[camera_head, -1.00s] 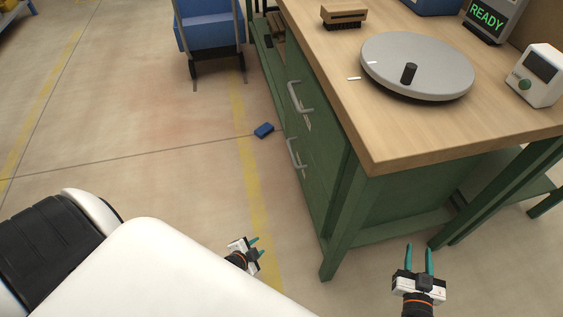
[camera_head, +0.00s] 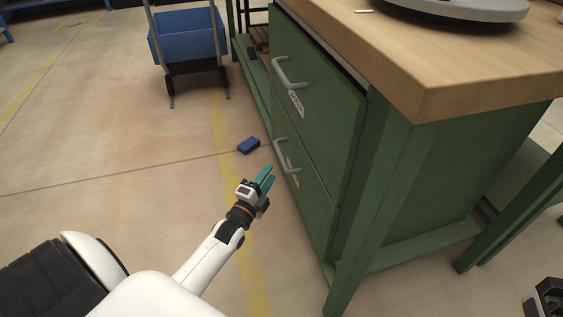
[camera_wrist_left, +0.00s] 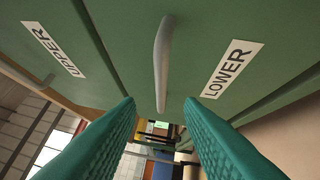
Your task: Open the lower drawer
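The lower drawer (camera_head: 308,187) is the lower green front in the workbench and looks shut. Its grey bar handle (camera_head: 284,158) also shows in the left wrist view (camera_wrist_left: 162,65), beside a LOWER label (camera_wrist_left: 233,69). My left gripper (camera_head: 268,176) is just in front of and slightly below this handle. In the left wrist view its teal fingers are open and empty, with the handle ahead, centred between the tips. My right gripper (camera_head: 547,297) is partly cut off at the lower right; its fingers cannot be made out.
The upper drawer (camera_head: 315,95) is shut above, with its own handle (camera_head: 288,75) and an UPPER label (camera_wrist_left: 54,48). A small blue object (camera_head: 248,146) lies on the floor near the handles. A blue cart (camera_head: 188,38) stands farther back. A green bench leg (camera_head: 370,220) stands right of the drawers.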

